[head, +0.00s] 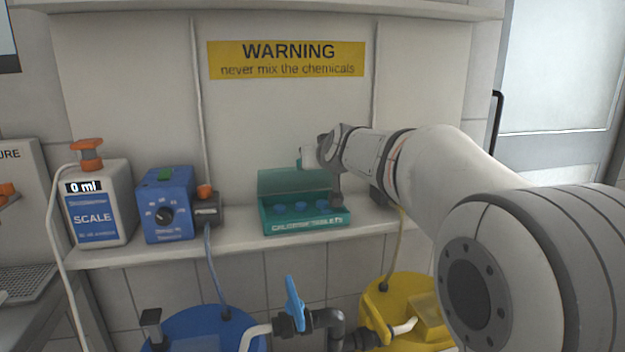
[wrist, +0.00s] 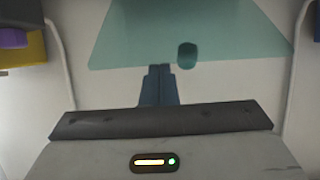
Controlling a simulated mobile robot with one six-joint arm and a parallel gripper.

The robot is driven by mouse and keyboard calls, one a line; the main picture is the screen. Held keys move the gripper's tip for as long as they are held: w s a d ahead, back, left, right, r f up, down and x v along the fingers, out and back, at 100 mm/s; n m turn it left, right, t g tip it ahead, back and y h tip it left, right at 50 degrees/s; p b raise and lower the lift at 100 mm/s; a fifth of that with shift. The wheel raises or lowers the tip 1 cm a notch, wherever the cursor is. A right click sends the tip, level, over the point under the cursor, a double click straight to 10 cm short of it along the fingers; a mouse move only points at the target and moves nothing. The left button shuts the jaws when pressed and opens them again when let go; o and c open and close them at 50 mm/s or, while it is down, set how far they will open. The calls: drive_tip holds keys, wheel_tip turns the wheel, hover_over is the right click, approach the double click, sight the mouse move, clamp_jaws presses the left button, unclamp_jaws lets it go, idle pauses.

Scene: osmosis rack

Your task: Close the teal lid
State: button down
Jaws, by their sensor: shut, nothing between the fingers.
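A teal box (head: 306,224) stands on the shelf with several blue round items inside. Its teal lid (head: 290,181) is open, tilted up at the back of the box. The shut fingertips (wrist: 159,70) show just beside that edge, left of the knob.
A blue dial unit (head: 166,205) and a white scale bottle (head: 98,205) stand left on the shelf (head: 180,250). Blue and yellow drums with pipes and a blue valve handle (head: 294,303) are below.

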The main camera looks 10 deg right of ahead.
drive_tip(key=shift+s+d+f+t+b, duration=0.1)
drive_tip(key=shift+s+f+t+b, duration=0.6)
drive_tip(key=shift+b, duration=1.55)
drive_tip(key=shift+s+f+t+b, duration=0.5)
drive_tip(key=shift+f+b, duration=0.35)
drive_tip(key=shift+b, duration=1.4)
wheel_tip(320, 180, down, 6)
drive_tip(key=s+b, duration=0.2)
drive_tip(key=b, duration=0.8)
drive_tip(key=shift+s+d, duration=0.2)
drive_tip(key=shift+s, duration=0.05)
drive_tip(key=shift+f, duration=0.15)
